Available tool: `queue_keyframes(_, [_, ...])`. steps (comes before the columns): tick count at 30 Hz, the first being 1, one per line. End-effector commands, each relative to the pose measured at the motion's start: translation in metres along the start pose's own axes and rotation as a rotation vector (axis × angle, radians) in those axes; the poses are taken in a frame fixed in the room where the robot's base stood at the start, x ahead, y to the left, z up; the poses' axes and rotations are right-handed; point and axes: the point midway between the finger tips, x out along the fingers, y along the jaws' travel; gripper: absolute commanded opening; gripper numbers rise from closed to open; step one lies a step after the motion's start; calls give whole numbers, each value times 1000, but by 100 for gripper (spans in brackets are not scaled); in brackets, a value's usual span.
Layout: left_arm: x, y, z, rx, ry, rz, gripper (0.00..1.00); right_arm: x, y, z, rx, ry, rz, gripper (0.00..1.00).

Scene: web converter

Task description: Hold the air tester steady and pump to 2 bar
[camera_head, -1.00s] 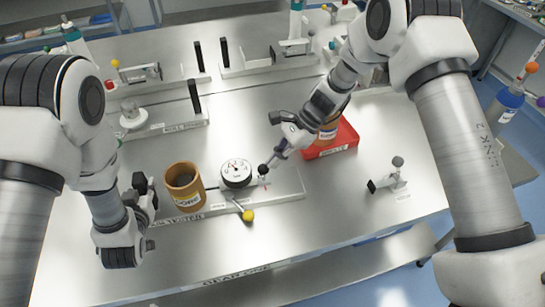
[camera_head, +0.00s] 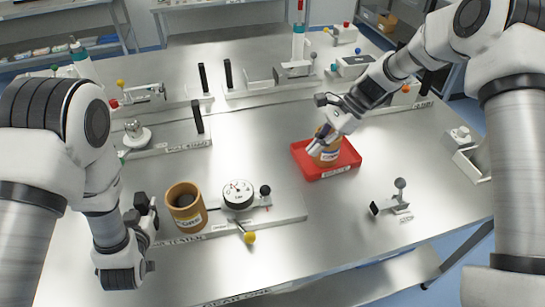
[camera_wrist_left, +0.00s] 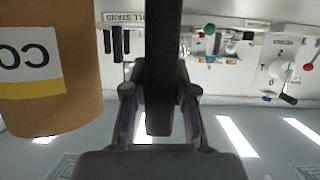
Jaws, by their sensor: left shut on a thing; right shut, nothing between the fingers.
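The air tester (camera_head: 285,213) is a pale flat base on the bench. A brown core (camera_head: 186,208) stands at its left, with a round white gauge (camera_head: 238,194), a black-knobbed pump lever (camera_head: 265,191) and a yellow-knobbed lever (camera_head: 249,237). The gauge reading is too small to tell. My left gripper (camera_head: 147,216) is left of the core, shut on a black bar (camera_wrist_left: 163,50), seemingly the tester's handle. The core (camera_wrist_left: 50,75) fills the left of the wrist view. My right gripper (camera_head: 318,147) is shut and empty, in front of a second brown core (camera_head: 330,153), away from the pump lever.
The second core sits in a red tray (camera_head: 345,167). A small stand (camera_head: 398,199) with a grey knob is at the right. Several fixtures with black posts (camera_head: 197,116) line the back. The bench between the tester and the tray is clear.

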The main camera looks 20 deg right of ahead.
Motion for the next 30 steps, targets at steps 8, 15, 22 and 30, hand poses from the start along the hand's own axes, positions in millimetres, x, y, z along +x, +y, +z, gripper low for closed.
queue_keyframes(8, [-2, 0, 12, 2, -30, 2, 0, 16, 60, -6, 273, 4, -155, 0])
queue_keyframes(15, [-2, 0, 12, 2, -30, 2, 0, 11, 60, 9, 267, -34, -183, 0])
queue_keyframes(22, [-2, 0, 12, 2, -30, 2, 0, 57, 52, 9, 266, -31, -179, 0])
queue_keyframes(30, [-2, 0, 11, 2, -29, 1, 0, 108, 38, 19, 261, -32, -182, 0])
